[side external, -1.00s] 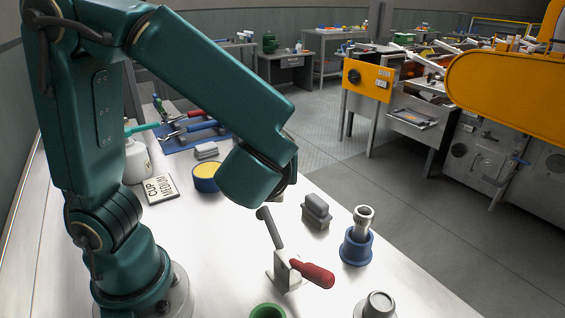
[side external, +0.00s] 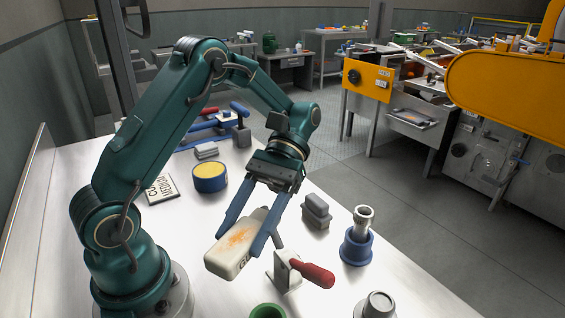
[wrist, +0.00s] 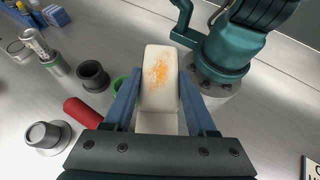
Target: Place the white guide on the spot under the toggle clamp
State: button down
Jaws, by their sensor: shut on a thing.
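The white guide (side external: 236,240) is a pale block with an orange stain and dark lettering on its side. My gripper (side external: 240,238) is shut on it with two blue fingers and holds it tilted, over the bench by the toggle clamp. In the wrist view the guide (wrist: 159,80) lies between the fingers (wrist: 160,95). The toggle clamp (side external: 285,268) has a metal bracket and a red handle (side external: 314,274); the handle also shows in the wrist view (wrist: 83,112). The guide and a finger overlap the clamp's left side in the side view. I cannot make out the spot under the clamp.
A blue holder (side external: 355,250) with a metal tube stands right of the clamp. A grey block (side external: 316,210) lies behind it. A green ring (side external: 268,311) and a metal cap (side external: 378,305) are near the front. A yellow-filled blue bowl (side external: 209,179) stands behind the gripper.

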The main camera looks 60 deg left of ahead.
jog(key=w+n+t+h, duration=0.1)
jog(key=n, duration=0.1)
jog(key=w+r+n+t+h, duration=0.1)
jog(key=n+t+h, duration=0.1)
jog(key=w+r+n+t+h, duration=0.1)
jog(key=w+n, duration=0.1)
jog(key=shift+t+h, duration=0.4)
jog(key=w+a+n+t, duration=0.6)
jog(key=a+n+t, duration=0.5)
jog(key=a, duration=0.2)
jog(key=shift+h, duration=0.4)
notch_tip(320, 180, down, 12)
jog(key=shift+w+f, duration=0.15)
jog(key=shift+f, duration=0.15)
jog(key=d, duration=0.1)
jog(key=w+d, duration=0.1)
jog(key=d, duration=0.1)
jog(key=shift+w+d, duration=0.2)
jog(key=shift+w+d+f, duration=0.1)
jog(key=shift+d+f, duration=0.05)
jog(key=shift+f, duration=0.5)
